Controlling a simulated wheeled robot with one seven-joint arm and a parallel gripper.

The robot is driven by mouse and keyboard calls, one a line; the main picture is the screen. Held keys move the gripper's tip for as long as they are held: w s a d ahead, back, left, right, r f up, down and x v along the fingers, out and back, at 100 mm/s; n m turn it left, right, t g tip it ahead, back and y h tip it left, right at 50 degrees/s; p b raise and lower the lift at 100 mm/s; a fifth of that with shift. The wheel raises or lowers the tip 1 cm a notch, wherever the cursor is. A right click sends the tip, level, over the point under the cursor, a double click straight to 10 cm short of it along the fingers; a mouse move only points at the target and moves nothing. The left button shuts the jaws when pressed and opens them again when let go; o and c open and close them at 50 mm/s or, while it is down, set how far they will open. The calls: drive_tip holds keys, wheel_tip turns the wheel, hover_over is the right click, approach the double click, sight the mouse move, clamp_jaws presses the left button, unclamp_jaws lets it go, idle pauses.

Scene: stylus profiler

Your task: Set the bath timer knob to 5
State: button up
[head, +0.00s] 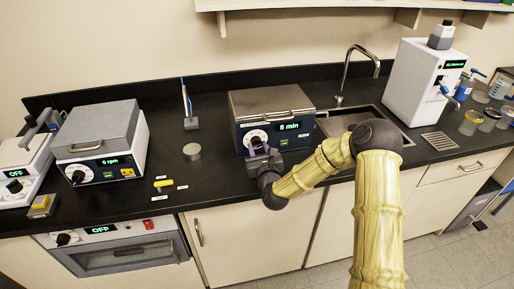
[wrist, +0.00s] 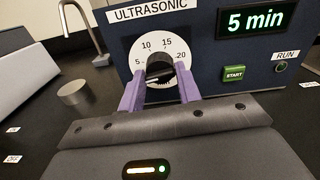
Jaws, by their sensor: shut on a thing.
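The ultrasonic bath (head: 272,117) is a dark blue box with a grey lid on the bench. Its timer knob (wrist: 159,70) is black, on a white dial (wrist: 175,49) marked 5, 10, 15 and 20. The bath display (wrist: 256,21) reads "5 min", and it also reads so in the head view. My gripper (wrist: 160,87) has purple fingers on either side of the knob and is shut on it. The fingers hide the knob's sides and part of the dial's lower half. In the head view my gripper (head: 258,148) covers much of the knob.
A green START button (wrist: 234,74) and a RUN light (wrist: 281,67) sit right of the dial. A sink (head: 365,125) lies right of the bath.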

drive_tip(key=shift+d+f+m+b, duration=0.1)
drive_tip(key=shift+f+m+b, duration=0.2)
drive_tip(key=shift+m, duration=0.6)
drive_tip(key=m+b, duration=0.1)
drive_tip(key=m, duration=0.1)
drive_tip(key=shift+r+m, duration=0.2)
drive_tip(key=shift+m, duration=0.2)
drive_tip(key=o, duration=1.1)
drive_tip(key=shift+r, duration=0.1)
drive_tip(key=shift+c, duration=0.2)
drive_tip(key=shift+v, duration=4)
